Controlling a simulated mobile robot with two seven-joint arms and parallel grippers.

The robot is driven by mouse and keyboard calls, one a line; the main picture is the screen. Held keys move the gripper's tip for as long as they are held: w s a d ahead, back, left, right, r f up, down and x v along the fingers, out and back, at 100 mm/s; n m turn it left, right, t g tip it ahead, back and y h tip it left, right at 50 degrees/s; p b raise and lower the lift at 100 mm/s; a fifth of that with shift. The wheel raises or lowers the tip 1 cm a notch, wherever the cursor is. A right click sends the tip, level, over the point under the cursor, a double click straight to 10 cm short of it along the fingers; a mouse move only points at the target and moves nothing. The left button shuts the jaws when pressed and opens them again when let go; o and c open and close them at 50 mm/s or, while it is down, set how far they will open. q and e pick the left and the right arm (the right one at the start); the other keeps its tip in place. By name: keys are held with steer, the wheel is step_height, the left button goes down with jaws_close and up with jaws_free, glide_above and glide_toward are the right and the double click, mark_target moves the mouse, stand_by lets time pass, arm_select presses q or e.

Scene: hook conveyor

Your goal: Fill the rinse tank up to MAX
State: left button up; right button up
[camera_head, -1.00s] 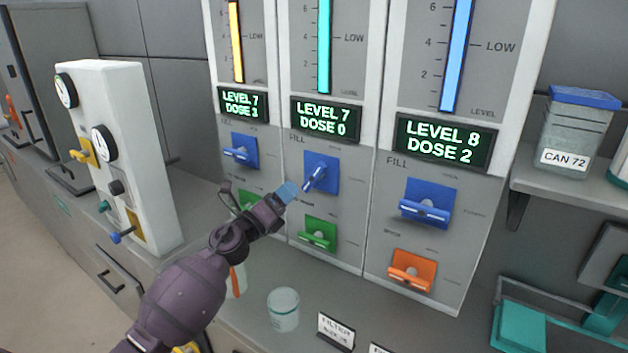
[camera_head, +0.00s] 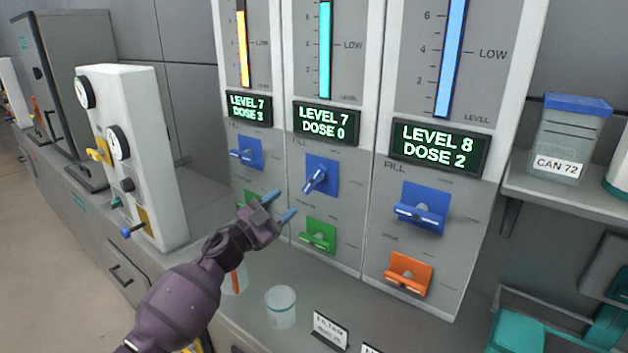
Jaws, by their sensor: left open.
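Three tank panels stand side by side, each with a level column, a green-lit display and a blue FILL lever. I cannot read which one is the rinse tank. The left display (camera_head: 249,107) reads LEVEL 7 DOSE 3, the middle display (camera_head: 326,120) LEVEL 7 DOSE 0, the right display (camera_head: 439,146) LEVEL 8 DOSE 2. The middle blue lever (camera_head: 320,176) is tilted; the left blue lever (camera_head: 245,152) and right blue lever (camera_head: 420,209) lie about level. My left gripper (camera_head: 284,207) is open and empty, below and left of the middle blue lever. My right gripper is out of view.
Below the blue levers are a green lever (camera_head: 318,236) and an orange lever (camera_head: 408,274). A clear cup (camera_head: 281,307) and a label card (camera_head: 330,331) stand on the counter. A white gauge box (camera_head: 133,160) is at left. CAN 72 (camera_head: 567,140) sits on the right shelf.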

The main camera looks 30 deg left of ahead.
mark_target(312, 182)
arm_select(q)
steer(key=x, duration=0.9)
steer(key=shift+w+d+r, duration=0.15)
steer(key=shift+w+d, duration=0.05)
steer(key=shift+w, duration=0.15)
steer(key=shift+w+d+r, duration=0.15)
steer(key=shift+w, duration=0.3)
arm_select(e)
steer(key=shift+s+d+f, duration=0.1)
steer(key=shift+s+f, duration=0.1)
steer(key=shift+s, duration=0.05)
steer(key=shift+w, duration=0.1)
arm_select(q)
steer(key=shift+c, duration=0.3)
jaws_close()
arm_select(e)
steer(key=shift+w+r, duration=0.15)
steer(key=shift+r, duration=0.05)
